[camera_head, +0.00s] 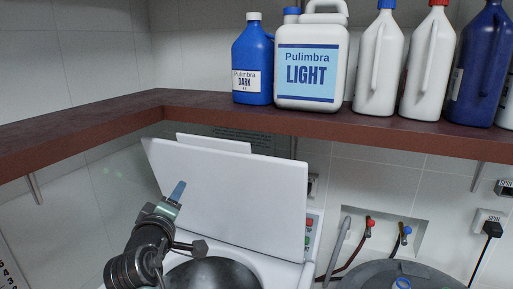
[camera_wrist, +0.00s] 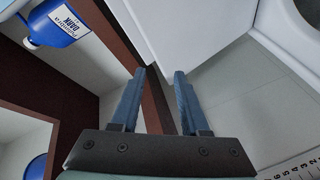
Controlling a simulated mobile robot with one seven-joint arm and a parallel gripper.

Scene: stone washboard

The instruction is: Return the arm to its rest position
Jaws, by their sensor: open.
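My gripper (camera_wrist: 160,75) is open, its two blue-grey fingers apart with nothing between them in the wrist view. In the head view my gripper (camera_head: 177,190) points up, in front of the raised white lid (camera_head: 235,185) of a washing machine. My dark arm comes up from the lower left, beside the machine's round metal drum (camera_head: 205,273). The wrist view shows the white lid (camera_wrist: 185,30) and the brown shelf edge (camera_wrist: 152,100) beyond the fingers.
A brown corner shelf (camera_head: 110,125) runs along both walls above. It holds a blue bottle (camera_head: 253,55), a white Pulimbra Light jug (camera_head: 310,65) and several other bottles. Red and blue taps (camera_head: 370,223) with hoses are at the right, above a dark round lid (camera_head: 400,275).

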